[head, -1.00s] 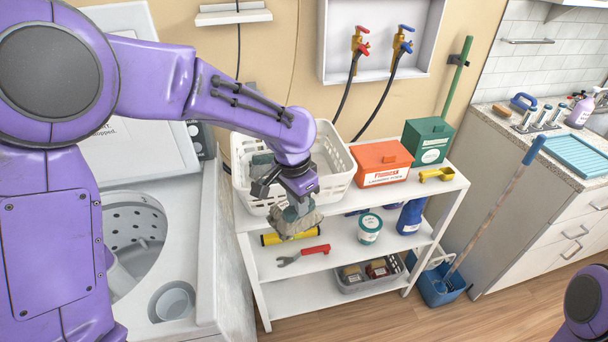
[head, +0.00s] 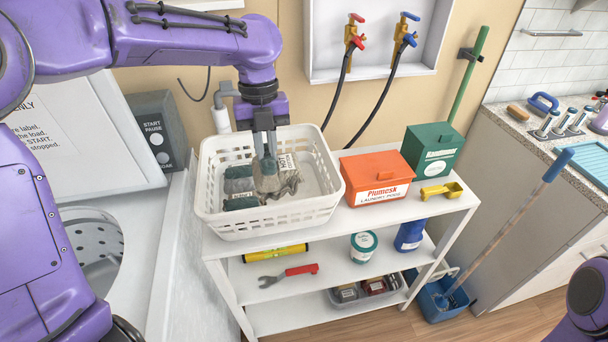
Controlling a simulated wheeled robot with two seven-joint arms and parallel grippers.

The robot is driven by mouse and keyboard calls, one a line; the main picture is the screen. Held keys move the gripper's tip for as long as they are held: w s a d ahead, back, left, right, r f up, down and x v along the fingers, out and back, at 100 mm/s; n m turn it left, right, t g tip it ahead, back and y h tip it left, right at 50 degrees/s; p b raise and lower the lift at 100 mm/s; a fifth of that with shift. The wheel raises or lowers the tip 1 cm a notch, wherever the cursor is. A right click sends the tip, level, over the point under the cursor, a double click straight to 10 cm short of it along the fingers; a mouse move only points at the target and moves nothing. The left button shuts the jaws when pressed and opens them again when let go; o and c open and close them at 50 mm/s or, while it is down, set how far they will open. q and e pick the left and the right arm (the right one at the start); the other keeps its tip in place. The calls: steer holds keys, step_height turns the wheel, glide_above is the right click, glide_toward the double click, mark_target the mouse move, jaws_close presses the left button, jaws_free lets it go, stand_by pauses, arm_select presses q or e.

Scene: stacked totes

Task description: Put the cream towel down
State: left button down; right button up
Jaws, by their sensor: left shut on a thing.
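The cream towel (head: 286,181) is a crumpled grey-beige cloth with a small label, inside the white basket (head: 265,225) on the shelf's top level. My left gripper (head: 267,172) points straight down into the basket and is shut on this towel. A darker grey-green cloth (head: 239,187) lies in the basket just left of the towel. I cannot tell whether the towel touches the basket floor. Only a purple part of my right arm shows at the lower right edge; its gripper is out of view.
An orange box (head: 378,177), a green box (head: 432,150) and a yellow scoop (head: 441,192) stand right of the basket. A washing machine with an open drum (head: 95,250) is at left. The basket's right part has bare floor.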

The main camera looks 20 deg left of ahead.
mark_target(278, 154)
arm_select(q)
steer(key=w+p, duration=0.1)
steer(key=w, duration=0.1)
steer(key=w+f+p, duration=0.1)
steer(key=w, duration=0.1)
steer(key=w+a+f+p, duration=0.1)
steer(key=w, duration=0.1)
steer(key=shift+f, duration=0.15)
steer(key=w+f+p, duration=0.3)
steer(key=w+f, duration=0.2)
steer(key=f, duration=0.5)
steer(key=shift+w+a+f, duration=0.15)
steer(key=shift+w+a, duration=0.15)
steer(key=shift+w, duration=0.1)
arm_select(e)
step_height(278, 154, up, 6)
steer(key=s, duration=0.1)
steer(key=shift+r, duration=0.25)
arm_select(q)
steer(key=shift+s+f, duration=0.1)
steer(key=shift+f, duration=0.05)
arm_select(e)
steer(key=shift+s, duration=0.1)
arm_select(q)
steer(key=shift+f, duration=0.25)
steer(key=c, duration=1.1)
jaws_free()
steer(key=shift+r, duration=0.1)
